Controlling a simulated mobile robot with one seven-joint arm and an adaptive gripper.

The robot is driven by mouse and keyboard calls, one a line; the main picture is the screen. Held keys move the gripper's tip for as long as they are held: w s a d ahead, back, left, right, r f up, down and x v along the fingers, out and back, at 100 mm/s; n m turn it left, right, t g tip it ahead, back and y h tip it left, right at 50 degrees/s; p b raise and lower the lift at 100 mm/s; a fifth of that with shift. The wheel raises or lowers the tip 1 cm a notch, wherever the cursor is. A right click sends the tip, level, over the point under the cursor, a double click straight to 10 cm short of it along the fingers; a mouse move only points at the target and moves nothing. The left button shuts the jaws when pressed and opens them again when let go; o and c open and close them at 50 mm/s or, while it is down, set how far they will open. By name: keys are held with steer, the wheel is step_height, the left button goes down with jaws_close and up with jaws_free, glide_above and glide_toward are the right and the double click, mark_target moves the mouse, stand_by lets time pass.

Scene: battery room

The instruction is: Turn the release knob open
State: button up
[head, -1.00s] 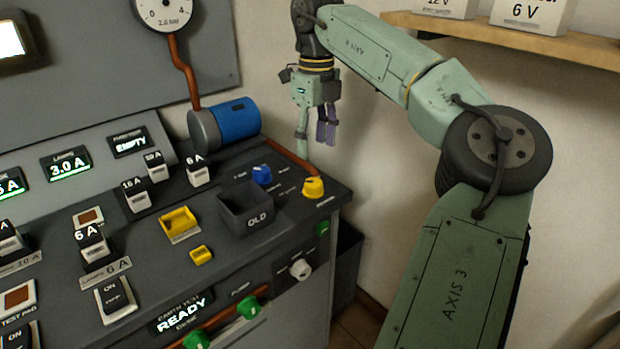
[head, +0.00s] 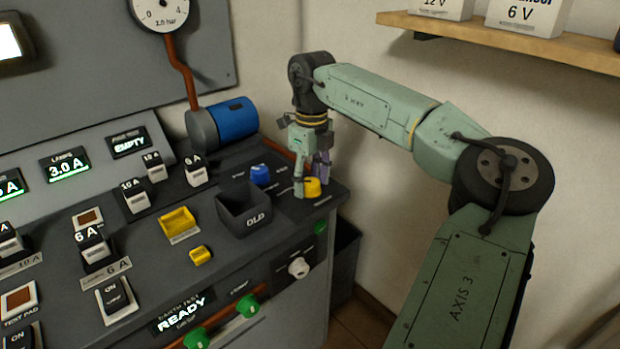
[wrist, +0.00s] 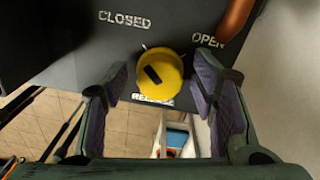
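The yellow release knob (head: 312,187) stands at the right end of the dark console top. In the wrist view, the knob (wrist: 172,80) is round with a black mark on its left half, on the side toward the "CLOSED" label (wrist: 124,19). The "OPEN" label (wrist: 208,40) is to its upper right, and a partly hidden "RELEASE" label (wrist: 150,99) is below it. My gripper (head: 310,182) points down over the knob. In the wrist view, the gripper (wrist: 163,68) is open, with one purple-padded finger on each side of the knob and gaps between; contact is not visible.
A dark bin marked "OLD" (head: 244,220) stands left of the knob, with a blue knob (head: 260,174) behind. A copper pipe (wrist: 236,20) runs close to the "OPEN" label. The console's front edge is just below the knob, and the wall is to its right.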

steer(key=c, duration=1)
steer(key=shift+c, duration=0.2)
steer(key=shift+m, duration=0.4)
steer(key=m, duration=0.3)
steer(key=shift+d+b, duration=0.1)
steer(key=shift+b, duration=0.25)
steer(key=m+b, duration=0.1)
steer(key=m, duration=0.4)
steer(key=m+b, duration=0.1)
steer(key=m, duration=0.3)
steer(key=shift+d+m+t, duration=0.15)
steer(key=shift+m+t, duration=0.15)
steer(key=shift+m+b, duration=0.6)
steer(key=shift+m, duration=1.7)
